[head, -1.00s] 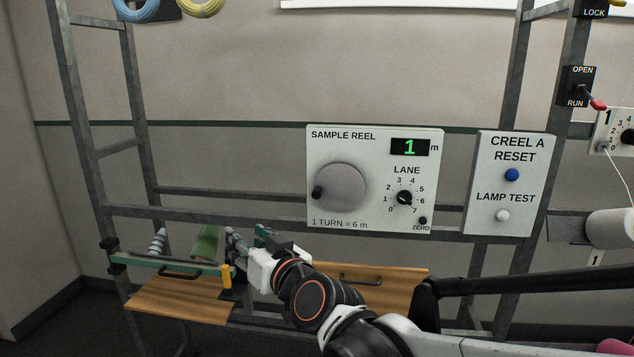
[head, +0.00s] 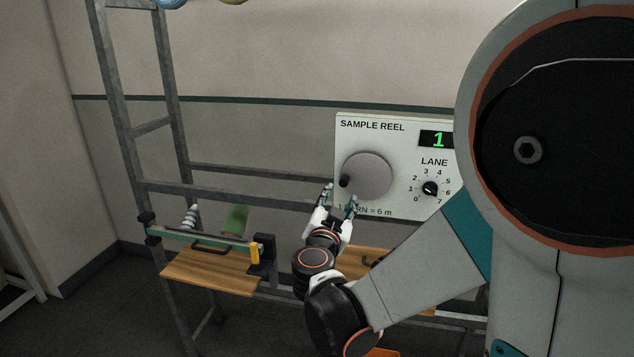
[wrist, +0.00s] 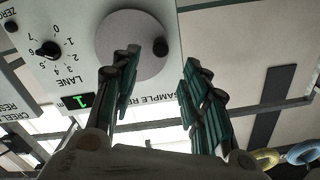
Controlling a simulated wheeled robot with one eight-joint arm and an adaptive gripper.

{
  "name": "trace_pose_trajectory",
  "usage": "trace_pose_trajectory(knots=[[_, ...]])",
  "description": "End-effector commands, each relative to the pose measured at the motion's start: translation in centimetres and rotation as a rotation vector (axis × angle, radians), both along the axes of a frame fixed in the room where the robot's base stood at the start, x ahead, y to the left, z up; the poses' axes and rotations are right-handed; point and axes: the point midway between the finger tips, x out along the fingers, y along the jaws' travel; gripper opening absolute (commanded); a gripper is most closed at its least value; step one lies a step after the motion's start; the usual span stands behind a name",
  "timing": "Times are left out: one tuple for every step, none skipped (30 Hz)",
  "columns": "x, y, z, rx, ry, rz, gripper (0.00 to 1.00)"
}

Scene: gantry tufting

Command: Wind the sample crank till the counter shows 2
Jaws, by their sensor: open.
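The sample reel panel (head: 398,135) is a white box on the rack, with a round grey crank disc (head: 369,172). Its dark crank knob (head: 344,181) sits at the lower left of the disc in the head view. The green counter (head: 437,139) reads 1. My gripper (head: 341,190) is open just below the disc, fingers pointing up, with the knob above and between its fingertips in the picture. In the wrist view, upside down, the disc (wrist: 128,50) and knob (wrist: 161,47) lie beyond the open fingers (wrist: 160,80). I see no contact with the knob.
The lane dial (head: 430,188) is on the same panel, right of the disc. A wooden shelf (head: 210,273) with a green piece (head: 236,220) and a yellow-ended bar (head: 256,252) is at lower left. My arm hides the right side of the head view.

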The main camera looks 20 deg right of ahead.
Motion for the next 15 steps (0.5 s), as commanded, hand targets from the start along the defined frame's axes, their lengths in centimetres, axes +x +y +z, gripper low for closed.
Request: trace_pose_trajectory(knots=[[0.9, -0.7, 0.0, 0.000, 0.000, -0.003, 0.41], [1.4, -1.0, 0.0, 0.000, -0.001, -0.004, 0.41], [2.1, -1.5, 0.0, 0.000, 0.000, -0.002, 0.41], [2.6, -1.8, 0.0, 0.000, 0.000, -0.002, 0.41], [3.1, -2.1, 0.0, -0.001, -0.001, -0.003, 0.41], [3.7, -2.5, 0.0, 0.000, 0.000, -0.002, 0.41], [4.2, -2.9, 0.0, 0.000, 0.000, -0.001, 0.41], [4.7, -3.2, 0.0, -0.001, -0.001, -0.002, 0.41], [5.3, -3.6, 0.0, 0.000, 0.000, -0.001, 0.41], [5.7, -3.9, 0.0, 0.000, 0.000, -0.001, 0.41], [6.1, -4.1, 0.0, -0.001, -0.001, 0.000, 0.41], [6.6, -4.5, 0.0, -0.001, -0.001, 0.000, 0.41], [7.0, -4.7, 0.0, -0.001, -0.001, 0.000, 0.41], [7.3, -4.9, 0.0, -0.001, -0.001, 0.000, 0.41], [7.7, -5.1, 0.0, -0.001, -0.001, 0.001, 0.41]])
